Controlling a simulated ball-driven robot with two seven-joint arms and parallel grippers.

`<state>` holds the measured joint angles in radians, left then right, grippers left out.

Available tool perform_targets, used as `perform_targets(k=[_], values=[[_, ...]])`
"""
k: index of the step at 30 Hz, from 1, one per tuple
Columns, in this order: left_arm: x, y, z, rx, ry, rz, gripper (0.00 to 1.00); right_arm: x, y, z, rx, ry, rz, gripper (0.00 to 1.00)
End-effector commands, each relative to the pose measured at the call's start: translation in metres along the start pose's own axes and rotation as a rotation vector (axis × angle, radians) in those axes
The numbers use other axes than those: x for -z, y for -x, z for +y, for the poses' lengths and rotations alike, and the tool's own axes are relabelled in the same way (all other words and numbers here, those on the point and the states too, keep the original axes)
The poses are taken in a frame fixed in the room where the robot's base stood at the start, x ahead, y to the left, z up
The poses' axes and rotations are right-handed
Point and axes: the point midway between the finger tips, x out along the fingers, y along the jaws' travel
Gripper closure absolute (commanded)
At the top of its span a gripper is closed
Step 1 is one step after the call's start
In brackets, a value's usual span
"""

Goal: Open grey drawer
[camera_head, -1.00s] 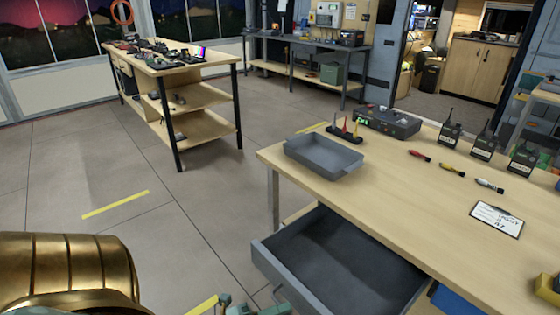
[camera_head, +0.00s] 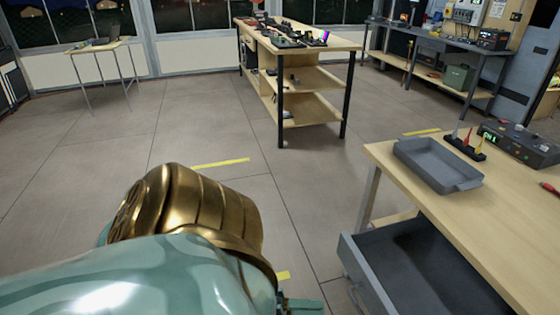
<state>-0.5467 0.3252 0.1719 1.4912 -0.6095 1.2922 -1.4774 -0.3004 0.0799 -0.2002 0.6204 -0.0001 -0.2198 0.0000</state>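The grey drawer (camera_head: 365,272) is at the lower right, under the wooden workbench (camera_head: 500,215). It is pulled out, and its empty dark inside shows; its right part is cut off by the bottom edge. My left arm fills the lower left with teal and gold links. A small teal part of my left gripper (camera_head: 302,305) shows at the bottom edge, left of the drawer and apart from it in the picture. Its fingers are mostly hidden or out of frame, so open or shut does not show. My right gripper is not in view.
A grey tray (camera_head: 437,178) stands on the workbench near its left edge, beside a small tool stand (camera_head: 464,147) and a grey device (camera_head: 518,146). A shelved table (camera_head: 305,75) stands further back. The floor between is clear, with yellow tape marks.

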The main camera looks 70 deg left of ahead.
Motion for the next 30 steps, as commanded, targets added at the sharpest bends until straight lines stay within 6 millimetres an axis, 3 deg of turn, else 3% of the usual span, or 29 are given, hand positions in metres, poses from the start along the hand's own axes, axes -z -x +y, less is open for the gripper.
perform_targets(k=[3,10,30], values=[[0.0,0.031,0.002,-0.006,0.0,0.0,0.69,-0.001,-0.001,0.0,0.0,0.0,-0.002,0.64],[0.0,0.065,0.001,-0.002,-0.001,0.001,0.69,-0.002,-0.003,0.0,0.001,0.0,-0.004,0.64],[0.0,0.071,0.0,0.0,-0.001,0.0,0.69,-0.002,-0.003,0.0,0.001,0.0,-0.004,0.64]])
